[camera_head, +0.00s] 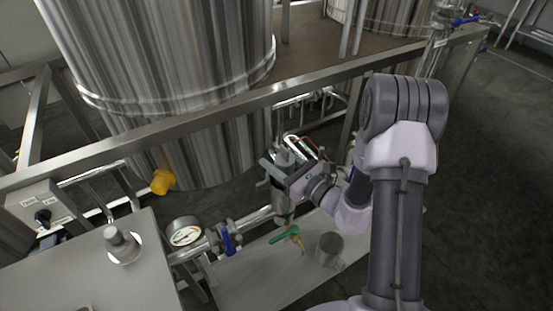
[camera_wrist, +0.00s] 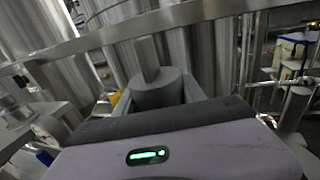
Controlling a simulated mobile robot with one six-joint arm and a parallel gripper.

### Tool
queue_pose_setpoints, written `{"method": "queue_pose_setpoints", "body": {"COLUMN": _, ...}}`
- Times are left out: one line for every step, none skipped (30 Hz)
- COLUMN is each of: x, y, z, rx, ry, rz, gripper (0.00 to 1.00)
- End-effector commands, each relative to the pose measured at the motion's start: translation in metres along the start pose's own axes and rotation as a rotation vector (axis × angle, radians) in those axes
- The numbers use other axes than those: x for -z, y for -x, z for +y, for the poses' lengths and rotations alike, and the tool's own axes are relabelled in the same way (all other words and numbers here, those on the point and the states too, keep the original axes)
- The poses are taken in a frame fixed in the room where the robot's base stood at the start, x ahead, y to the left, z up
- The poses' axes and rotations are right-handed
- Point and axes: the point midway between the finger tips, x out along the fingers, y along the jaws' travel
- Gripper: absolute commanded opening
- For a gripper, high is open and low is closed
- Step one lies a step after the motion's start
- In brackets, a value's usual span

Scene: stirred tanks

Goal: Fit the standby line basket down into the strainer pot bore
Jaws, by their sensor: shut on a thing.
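My gripper (camera_head: 281,174) is shut on a grey part and holds it over the strainer pot (camera_head: 284,207) in the head view. In the wrist view the held part, seemingly the basket (camera_wrist: 157,92), is a grey round body with a flat upright tab on top, between the two fingers. Its lower end is hidden, so I cannot tell whether it is in the bore or above it. The bore itself is hidden behind my gripper and the held part.
A steel rail (camera_head: 200,117) runs behind the pot, before a large tank (camera_head: 165,50). A gauge (camera_head: 184,232) and blue-handled valve (camera_head: 228,240) sit left of the pot. A green-handled item (camera_head: 285,235) and a grey cylinder (camera_head: 329,249) are on the bench (camera_head: 255,283).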

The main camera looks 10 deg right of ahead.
Motion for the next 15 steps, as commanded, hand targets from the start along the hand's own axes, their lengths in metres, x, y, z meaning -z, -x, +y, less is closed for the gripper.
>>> {"method": "queue_pose_setpoints", "body": {"x": 0.002, "y": 0.000, "z": 0.000, "rx": 0.000, "ry": 0.000, "rz": 0.000, "gripper": 0.00}}
{"method": "queue_pose_setpoints", "body": {"x": 0.003, "y": 0.000, "z": 0.000, "rx": 0.000, "ry": 0.000, "rz": 0.000, "gripper": 0.00}}
{"method": "queue_pose_setpoints", "body": {"x": 0.004, "y": 0.000, "z": 0.000, "rx": 0.000, "ry": 0.000, "rz": 0.000, "gripper": 0.00}}
{"method": "queue_pose_setpoints", "body": {"x": 0.005, "y": 0.000, "z": 0.000, "rx": 0.000, "ry": 0.000, "rz": 0.000, "gripper": 0.00}}
{"method": "queue_pose_setpoints", "body": {"x": 0.005, "y": 0.000, "z": 0.000, "rx": 0.000, "ry": 0.000, "rz": -0.001, "gripper": 0.00}}
{"method": "queue_pose_setpoints", "body": {"x": 0.006, "y": 0.000, "z": 0.000, "rx": 0.000, "ry": 0.000, "rz": 0.000, "gripper": 0.00}}
{"method": "queue_pose_setpoints", "body": {"x": 0.007, "y": 0.000, "z": 0.000, "rx": 0.000, "ry": 0.000, "rz": 0.000, "gripper": 0.00}}
{"method": "queue_pose_setpoints", "body": {"x": 0.008, "y": 0.000, "z": 0.000, "rx": 0.000, "ry": 0.000, "rz": 0.000, "gripper": 0.00}}
{"method": "queue_pose_setpoints", "body": {"x": 0.009, "y": 0.000, "z": 0.000, "rx": 0.000, "ry": 0.000, "rz": 0.000, "gripper": 0.00}}
{"method": "queue_pose_setpoints", "body": {"x": 0.009, "y": 0.000, "z": 0.000, "rx": 0.000, "ry": 0.000, "rz": 0.000, "gripper": 0.00}}
{"method": "queue_pose_setpoints", "body": {"x": 0.010, "y": 0.000, "z": 0.000, "rx": 0.000, "ry": 0.000, "rz": -0.001, "gripper": 0.00}}
{"method": "queue_pose_setpoints", "body": {"x": 0.011, "y": 0.000, "z": 0.000, "rx": 0.000, "ry": 0.000, "rz": -0.001, "gripper": 0.00}}
{"method": "queue_pose_setpoints", "body": {"x": 0.011, "y": 0.000, "z": 0.000, "rx": 0.000, "ry": 0.000, "rz": -0.001, "gripper": 0.00}}
{"method": "queue_pose_setpoints", "body": {"x": 0.012, "y": 0.000, "z": 0.000, "rx": 0.000, "ry": 0.000, "rz": -0.001, "gripper": 0.00}}
{"method": "queue_pose_setpoints", "body": {"x": 0.013, "y": 0.000, "z": 0.000, "rx": 0.000, "ry": 0.001, "rz": -0.001, "gripper": 0.00}}
